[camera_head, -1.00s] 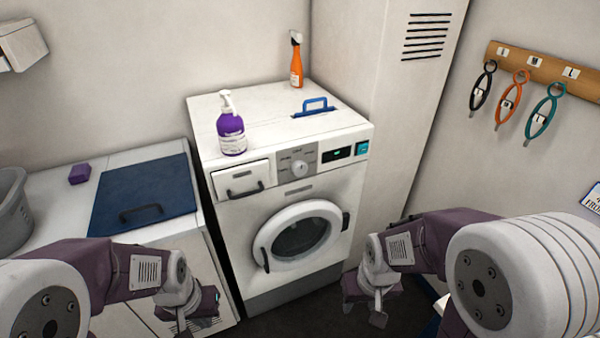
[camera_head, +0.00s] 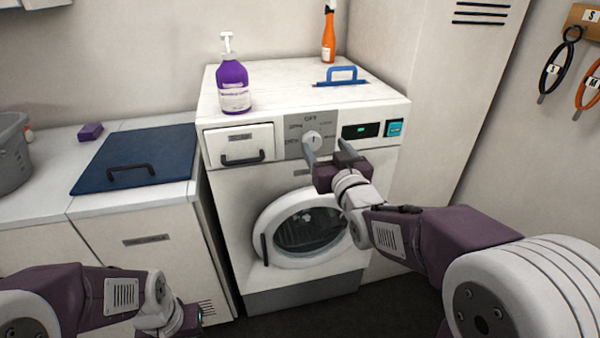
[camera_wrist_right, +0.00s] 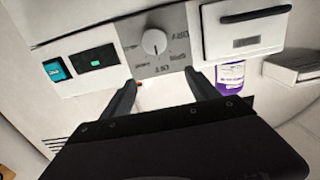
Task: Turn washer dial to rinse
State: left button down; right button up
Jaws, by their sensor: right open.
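The washer (camera_head: 230,180) stands in the middle of the head view, its round door closed. Its white dial (camera_head: 312,140) sits on a grey panel (camera_head: 293,149) with printed labels; "OFF" reads above it. The dial also shows in the right wrist view (camera_wrist_right: 154,41), beyond the fingertips. My right gripper (camera_head: 325,150) is open in front of the panel, its fingers pointing at the dial area. In the right wrist view the open fingers (camera_wrist_right: 160,82) have nothing between them and appear apart from the dial. My left gripper (camera_head: 190,318) is low at the left, its fingers unclear.
A detergent drawer (camera_head: 240,138) is left of the dial, a display (camera_head: 360,130) and teal button (camera_head: 395,128) right. A blue lid (camera_head: 140,155) covers the left counter.

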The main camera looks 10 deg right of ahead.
jog(key=b, duration=0.3)
send_near(313, 144)
jog(key=w, duration=0.8)
jog(key=shift+w, duration=0.35)
jog(key=c, duration=1.4)
pick_arm(q)
notch_tip(313, 144, down, 6)
pick_arm(e)
jog(key=shift+o, duration=0.2)
jog(key=shift+f, duration=0.1)
pick_arm(q)
jog(key=shift+f, duration=0.1)
pick_arm(e)
jog(key=shift+a, duration=0.1)
jog(key=m+b, duration=0.1)
jog(key=m, duration=0.3)
pick_arm(q)
jog(key=shift+f+b, duration=0.7)
jog(key=shift+f, duration=0.45)
pick_arm(e)
jog(key=shift+m, duration=2.3)
